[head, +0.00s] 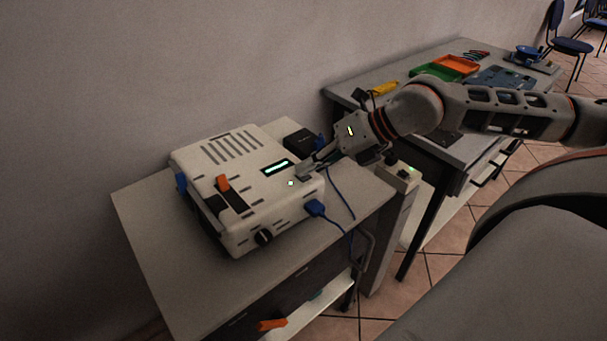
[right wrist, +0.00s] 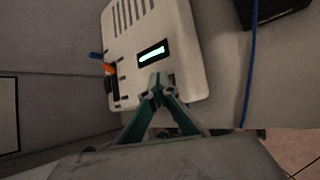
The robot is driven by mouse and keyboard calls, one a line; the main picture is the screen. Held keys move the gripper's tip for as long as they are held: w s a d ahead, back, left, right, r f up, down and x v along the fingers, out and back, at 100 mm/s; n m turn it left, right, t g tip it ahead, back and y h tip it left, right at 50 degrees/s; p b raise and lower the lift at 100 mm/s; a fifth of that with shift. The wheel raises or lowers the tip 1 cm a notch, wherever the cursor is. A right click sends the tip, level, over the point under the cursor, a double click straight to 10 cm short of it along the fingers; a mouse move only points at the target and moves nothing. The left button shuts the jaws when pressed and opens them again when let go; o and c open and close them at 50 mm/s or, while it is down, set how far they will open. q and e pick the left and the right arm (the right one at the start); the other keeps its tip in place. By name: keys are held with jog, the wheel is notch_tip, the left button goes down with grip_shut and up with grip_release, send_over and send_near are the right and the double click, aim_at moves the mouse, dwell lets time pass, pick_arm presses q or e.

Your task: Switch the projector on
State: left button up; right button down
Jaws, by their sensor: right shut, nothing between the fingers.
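The white projector (head: 235,170) sits on the small cabinet's top. It has vent slots, an orange lever (head: 222,184), a lit green display (head: 277,168), a small green light (head: 291,183) and a dark knob (head: 263,237). My right gripper (head: 304,176) is shut and empty, its tips at the top face just beside the display, near the right edge. In the right wrist view the closed fingertips (right wrist: 157,88) lie over the white case (right wrist: 182,40) just below the lit display (right wrist: 151,54). I cannot tell whether they touch it. The spot under the tips is hidden. My left gripper is not in view.
A blue cable (head: 335,220) plugs into the projector's front and hangs over the cabinet (head: 150,225) edge. A black box (head: 300,141) stands behind. A workbench (head: 400,70) with green and orange trays (head: 458,65) is at the right. The cabinet top's left part is clear.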

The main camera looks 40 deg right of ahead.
aim_at(309, 176)
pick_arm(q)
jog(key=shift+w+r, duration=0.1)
pick_arm(e)
jog(key=shift+r+p, duration=0.3)
jog(key=shift+r, duration=0.5)
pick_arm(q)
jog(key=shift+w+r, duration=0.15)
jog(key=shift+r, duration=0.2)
pick_arm(e)
jog(key=shift+d, duration=0.1)
jog(key=shift+r+p, duration=0.35)
jog(key=shift+r, duration=1)
jog(key=shift+d+r, duration=0.15)
jog(key=shift+r, duration=0.95)
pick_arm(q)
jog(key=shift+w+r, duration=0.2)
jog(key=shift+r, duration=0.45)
